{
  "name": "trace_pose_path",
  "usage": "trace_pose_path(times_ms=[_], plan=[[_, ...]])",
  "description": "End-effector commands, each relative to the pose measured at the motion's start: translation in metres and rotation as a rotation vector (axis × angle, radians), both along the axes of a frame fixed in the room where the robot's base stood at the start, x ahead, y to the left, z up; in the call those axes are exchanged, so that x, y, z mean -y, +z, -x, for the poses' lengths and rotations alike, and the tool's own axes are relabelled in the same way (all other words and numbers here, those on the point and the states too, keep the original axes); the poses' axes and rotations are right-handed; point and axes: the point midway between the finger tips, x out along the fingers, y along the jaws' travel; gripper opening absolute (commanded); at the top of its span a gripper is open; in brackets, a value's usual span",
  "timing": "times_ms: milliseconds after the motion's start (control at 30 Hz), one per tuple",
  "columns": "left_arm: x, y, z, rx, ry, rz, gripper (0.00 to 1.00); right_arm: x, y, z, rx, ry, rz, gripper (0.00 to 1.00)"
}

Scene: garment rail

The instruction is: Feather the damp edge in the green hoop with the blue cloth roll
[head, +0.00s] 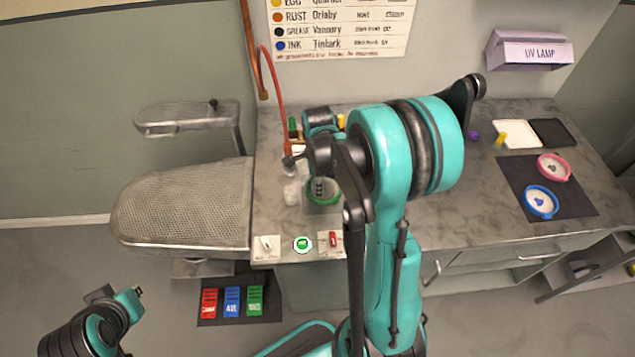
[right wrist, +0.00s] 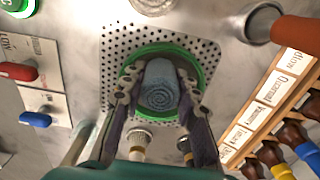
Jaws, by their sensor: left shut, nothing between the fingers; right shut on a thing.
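The green hoop (head: 323,202) lies on the worktop near its left end, partly hidden by my right arm. In the right wrist view, the green hoop (right wrist: 204,68) rests on a perforated plate (right wrist: 115,45). My right gripper (right wrist: 158,88) is shut on the blue cloth roll (right wrist: 160,85), whose spiral end faces the camera. The roll is over the inside of the hoop; I cannot tell whether it touches the fabric. The damp edge is hidden. My left gripper (head: 128,298) is shut and empty at the lower left, away from the worktop.
A blue hoop (head: 540,202) and a pink hoop (head: 553,167) lie on a dark mat at right. A padded board (head: 185,205) adjoins the worktop's left. Coloured pedals (head: 232,302) are on the floor. Labelled brushes (right wrist: 290,140) stand beside the plate.

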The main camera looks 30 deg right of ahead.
Motion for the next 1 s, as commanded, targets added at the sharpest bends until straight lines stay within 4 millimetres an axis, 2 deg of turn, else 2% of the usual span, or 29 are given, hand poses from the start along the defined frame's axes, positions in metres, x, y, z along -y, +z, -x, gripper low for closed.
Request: trace_pose_path(times_ms=[667,1000], plan=[[0.0,-0.001,0.0,0.0,0.0,0.0,0.0,0.005,0.0,0.022,-0.004,-0.001,0.0,0.15],[0.0,0.0,0.0,0.0,0.0,0.0,0.0,0.014,0.002,0.031,-0.003,-0.002,-0.001,0.15]])
